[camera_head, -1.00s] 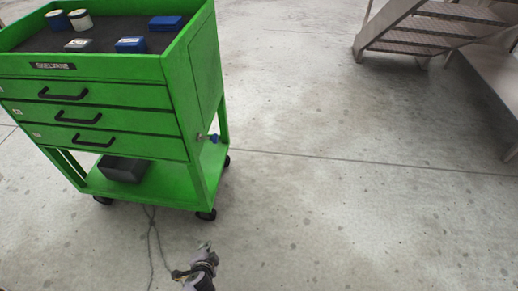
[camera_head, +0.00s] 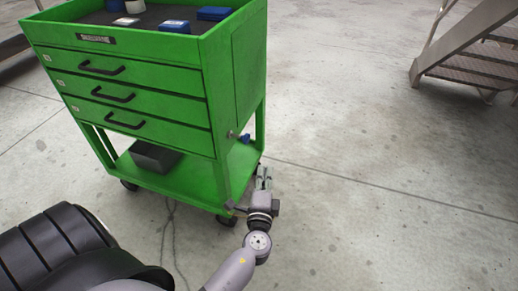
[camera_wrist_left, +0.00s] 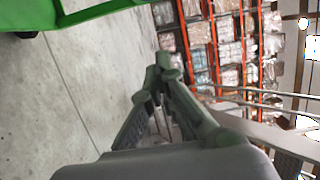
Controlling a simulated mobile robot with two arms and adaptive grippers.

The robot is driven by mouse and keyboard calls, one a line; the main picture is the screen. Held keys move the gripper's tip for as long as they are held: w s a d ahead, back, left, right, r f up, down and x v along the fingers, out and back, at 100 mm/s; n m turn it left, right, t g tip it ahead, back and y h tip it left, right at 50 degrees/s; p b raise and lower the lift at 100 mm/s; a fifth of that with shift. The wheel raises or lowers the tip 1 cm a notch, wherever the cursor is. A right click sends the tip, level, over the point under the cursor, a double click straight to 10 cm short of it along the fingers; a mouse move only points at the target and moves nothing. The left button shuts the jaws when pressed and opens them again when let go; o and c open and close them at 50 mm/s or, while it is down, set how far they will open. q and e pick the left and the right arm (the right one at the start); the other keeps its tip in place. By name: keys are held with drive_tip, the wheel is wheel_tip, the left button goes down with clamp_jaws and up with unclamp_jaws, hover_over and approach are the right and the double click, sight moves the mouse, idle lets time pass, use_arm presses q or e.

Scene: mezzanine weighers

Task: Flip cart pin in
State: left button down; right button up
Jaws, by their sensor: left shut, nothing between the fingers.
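The green tool cart (camera_head: 160,105) stands at the left of the head view, with three black-handled drawers and a lower shelf. A small metal pin-like knob (camera_head: 231,134) shows on its right front post, with a small blue part (camera_head: 245,138) beside it. My left gripper (camera_head: 263,172) is near the cart's lower right corner, below the knob and apart from it. In the left wrist view its fingers (camera_wrist_left: 160,72) are closed together with nothing between them. A green edge of the cart (camera_wrist_left: 95,14) shows at the top left there. My right gripper is out of view.
The cart top holds blue boxes (camera_head: 214,13) and white containers. A dark box (camera_head: 155,156) lies on the lower shelf. Metal stairs (camera_head: 470,62) stand at the upper right. The concrete floor (camera_head: 380,190) between is clear. Loaded racks (camera_wrist_left: 215,45) show in the wrist view.

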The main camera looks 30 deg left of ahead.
sight(247, 143)
use_arm(q)
drive_tip(key=w+a+p, duration=0.1)
drive_tip(key=w+a, duration=0.7)
drive_tip(key=shift+a, duration=0.3)
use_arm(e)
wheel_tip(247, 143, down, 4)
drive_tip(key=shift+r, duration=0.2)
use_arm(q)
drive_tip(key=shift+s+f, duration=0.1)
drive_tip(key=shift+s+a+b, duration=0.2)
drive_tip(key=shift+a, duration=0.55)
drive_tip(key=shift+s+a+b, duration=0.15)
drive_tip(key=shift+a+b, duration=0.05)
drive_tip(key=shift+a, duration=0.5)
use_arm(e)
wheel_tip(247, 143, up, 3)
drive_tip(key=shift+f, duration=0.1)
use_arm(q)
drive_tip(key=shift+w+d, duration=0.1)
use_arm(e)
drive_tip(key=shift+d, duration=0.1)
